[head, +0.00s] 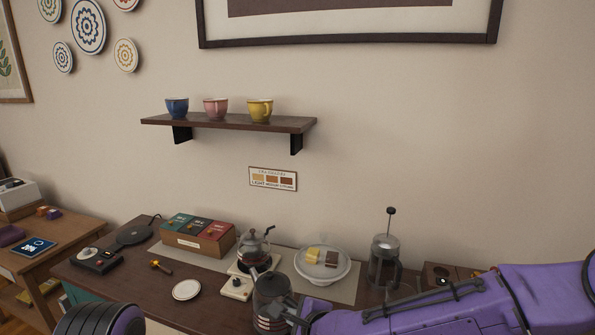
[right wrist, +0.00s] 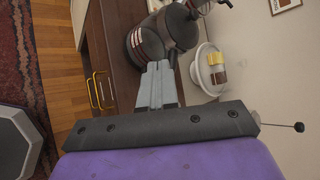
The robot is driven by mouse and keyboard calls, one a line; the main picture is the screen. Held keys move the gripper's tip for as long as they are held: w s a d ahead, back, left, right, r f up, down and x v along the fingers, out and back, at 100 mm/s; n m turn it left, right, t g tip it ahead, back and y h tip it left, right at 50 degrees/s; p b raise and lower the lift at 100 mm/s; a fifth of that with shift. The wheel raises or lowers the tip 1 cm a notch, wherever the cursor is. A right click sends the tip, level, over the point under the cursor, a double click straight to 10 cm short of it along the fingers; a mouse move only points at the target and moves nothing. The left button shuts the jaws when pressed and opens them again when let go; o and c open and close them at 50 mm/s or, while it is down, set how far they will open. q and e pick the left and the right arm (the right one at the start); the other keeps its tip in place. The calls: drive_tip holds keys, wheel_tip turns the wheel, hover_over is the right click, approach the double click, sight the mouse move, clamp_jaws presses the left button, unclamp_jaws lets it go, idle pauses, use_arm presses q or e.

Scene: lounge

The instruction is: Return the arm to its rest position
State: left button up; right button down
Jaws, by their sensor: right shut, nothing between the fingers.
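My right arm (head: 440,310) is purple and reaches in from the right over the counter's front. In the right wrist view its gripper (right wrist: 159,72) has its two grey fingers together with nothing between them. The fingertips point toward a dark kettle (right wrist: 175,30) with pale and red stripes; I cannot tell whether they touch it. The same kettle (head: 272,300) stands at the counter's front in the head view, at the end of my right arm. My left gripper is out of view; only a dark rounded part of my left arm shows at bottom left.
The counter (head: 215,312) holds a box of colored packets (head: 197,238), a glass pot (head: 256,250), a white dish (head: 322,268) with food blocks, a French press (head: 384,262) and a small plate (head: 187,290). A wall shelf (head: 228,123) bears three cups.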

drive_tip(key=s+d+f+n+g+h+b, duration=0.1)
drive_tip(key=s+d+f+n+h, duration=0.1)
drive_tip(key=s+d+f, duration=0.45)
drive_tip(key=s+d+f+n+g+h+b, duration=0.1)
drive_tip(key=d+f+n, duration=0.2)
drive_tip(key=f, duration=0.7)
drive_tip(key=s+d+f+n+g+h+b, duration=0.15)
drive_tip(key=s+d+f, duration=0.25)
drive_tip(key=f, duration=0.4)
drive_tip(key=s+d+f+n+g+h+b, duration=0.1)
drive_tip(key=s+d+f+n+h+b, duration=0.1)
drive_tip(key=s+d+f, duration=0.5)
drive_tip(key=s+d+f+n+g+h+b, duration=0.2)
drive_tip(key=s+d+f+n+b, duration=0.1)
drive_tip(key=s+d+f, duration=0.4)
drive_tip(key=s+d, duration=0.3)
drive_tip(key=s, duration=0.3)
drive_tip(key=shift+d, duration=0.2)
drive_tip(key=shift+f+n, duration=0.1)
drive_tip(key=shift+n, duration=0.15)
